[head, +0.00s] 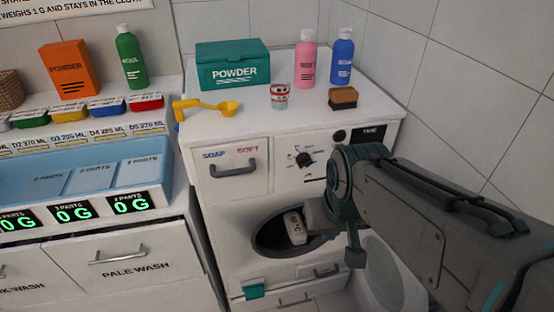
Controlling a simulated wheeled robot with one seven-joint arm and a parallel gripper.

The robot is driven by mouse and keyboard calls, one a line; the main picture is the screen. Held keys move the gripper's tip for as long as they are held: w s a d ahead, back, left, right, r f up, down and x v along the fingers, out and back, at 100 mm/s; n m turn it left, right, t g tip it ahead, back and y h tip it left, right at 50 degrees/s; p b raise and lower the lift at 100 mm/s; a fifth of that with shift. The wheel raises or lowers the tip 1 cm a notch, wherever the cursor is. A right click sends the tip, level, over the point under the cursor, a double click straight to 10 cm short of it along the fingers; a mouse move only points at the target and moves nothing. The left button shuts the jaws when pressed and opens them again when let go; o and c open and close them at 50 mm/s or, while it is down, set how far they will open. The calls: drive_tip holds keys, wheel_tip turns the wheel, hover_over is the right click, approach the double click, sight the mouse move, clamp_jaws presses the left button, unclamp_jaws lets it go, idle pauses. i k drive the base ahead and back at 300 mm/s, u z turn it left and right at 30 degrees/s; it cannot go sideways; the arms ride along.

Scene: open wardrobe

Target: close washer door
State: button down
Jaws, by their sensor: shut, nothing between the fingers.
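The white washer (225,235) stands in the middle of the head view, with a dark round opening (268,236) in its front. The washer door (398,282) is a round pale panel swung open to the right of the opening. My arm hides its upper part and the hinge area.
On the washer top are a green powder box (233,65), pink bottle (305,58), blue bottle (342,57), small cup (280,96), yellow scoop (212,106) and brush (343,98). A tiled wall (470,70) stands close on the right. Drawers (125,262) are at left.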

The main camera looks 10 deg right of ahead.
sight(417, 299)
drive_tip(key=z, duration=2.2)
drive_tip(key=k, duration=0.85)
drive_tip(key=u, duration=1.1)
drive_tip(key=i, duration=0.5)
drive_tip(key=z, duration=0.05)
